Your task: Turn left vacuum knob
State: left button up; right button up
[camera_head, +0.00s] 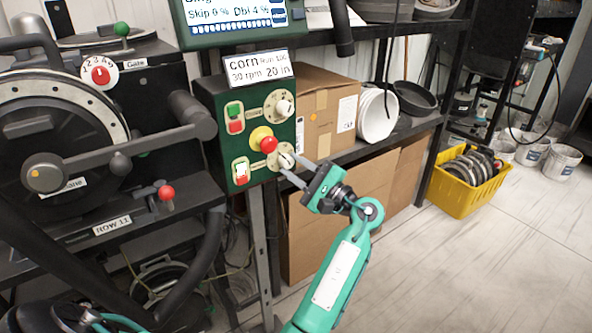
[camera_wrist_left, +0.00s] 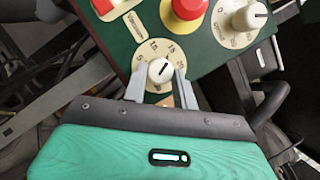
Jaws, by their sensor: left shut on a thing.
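A green control box (camera_head: 215,97) stands at the centre left. Its lower cream knob (camera_head: 285,160) sits on a round dial plate, and the same knob is in the wrist view (camera_wrist_left: 160,71). My left gripper (camera_head: 291,169) reaches it from the lower right. In the wrist view, the fingers of my left gripper (camera_wrist_left: 160,86) lie on both sides of the knob and are shut on it. The knob's dark pointer line shows. A second cream knob (camera_head: 284,107) is higher on the box, also in the wrist view (camera_wrist_left: 248,16). My right gripper is not in view.
A red mushroom button (camera_head: 268,145) sits close to the held knob. Rocker switches (camera_head: 235,118) are on the box's left side. A seed meter stand (camera_head: 60,130) is at left. Cardboard boxes (camera_head: 325,115) and a shelf are behind. A yellow crate (camera_head: 455,195) stands on the open floor at right.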

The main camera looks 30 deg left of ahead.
pick_arm(q)
jog(key=o, duration=1)
jog(key=shift+c, duration=0.2)
